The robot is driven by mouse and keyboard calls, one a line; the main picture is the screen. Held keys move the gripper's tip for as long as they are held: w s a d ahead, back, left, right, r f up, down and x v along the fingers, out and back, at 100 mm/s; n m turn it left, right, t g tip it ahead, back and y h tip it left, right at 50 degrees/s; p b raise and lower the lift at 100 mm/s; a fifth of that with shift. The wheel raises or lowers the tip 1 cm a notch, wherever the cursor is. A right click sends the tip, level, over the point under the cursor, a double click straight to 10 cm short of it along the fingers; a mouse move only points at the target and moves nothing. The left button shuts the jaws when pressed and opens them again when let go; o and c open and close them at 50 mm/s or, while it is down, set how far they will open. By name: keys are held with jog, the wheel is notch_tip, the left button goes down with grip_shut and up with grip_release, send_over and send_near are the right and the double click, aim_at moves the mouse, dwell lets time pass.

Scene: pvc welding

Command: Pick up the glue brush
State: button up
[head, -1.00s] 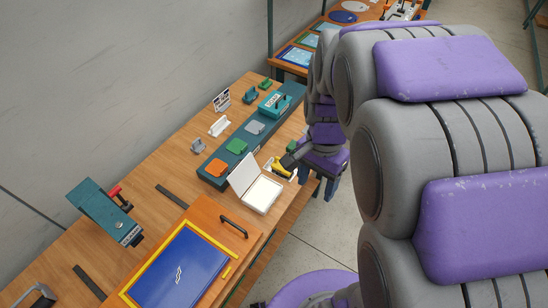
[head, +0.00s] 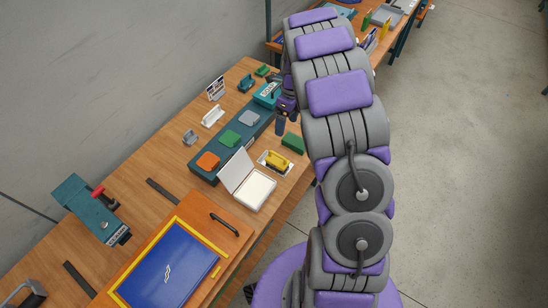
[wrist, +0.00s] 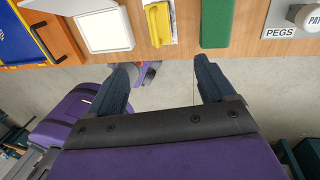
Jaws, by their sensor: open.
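A yellow-handled item (head: 277,159), which may be the glue brush, lies in a small white tray or plate at the table's front edge, right of the white open case. It also shows at the top of the wrist view (wrist: 157,25). I cannot make out bristles. My gripper (head: 287,121) is open and empty, beyond the yellow item in the head view. In the wrist view my gripper (wrist: 166,68) has its two dark fingers apart over the floor, short of the table edge, with the yellow item ahead of the gap.
The open white case (head: 255,189) stands left of the yellow item. A green block (head: 293,143) lies on its right. A teal strip with coloured pads (head: 229,138) lies behind. A PEGS label (wrist: 286,32) and a white round cap are at the wrist view's right. The floor is clear.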

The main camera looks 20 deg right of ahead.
jog(key=b, duration=0.2)
send_over(279, 160)
jog(key=d, duration=0.1)
jog(key=f, duration=0.8)
jog(key=w+f, duration=0.1)
jog(key=f, duration=0.3)
jog(key=shift+d, duration=0.15)
jog(key=shift+s+a+f+b, duration=0.1)
jog(key=shift+a+f+b, duration=0.3)
jog(key=shift+f, duration=0.25)
jog(key=f, duration=0.2)
jog(key=f+b, duration=0.1)
jog(key=f, duration=0.1)
jog(key=shift+s+a+f, duration=0.15)
jog(key=shift+s+a, duration=0.05)
jog(key=shift+c, duration=0.3)
jog(key=c, duration=1.1)
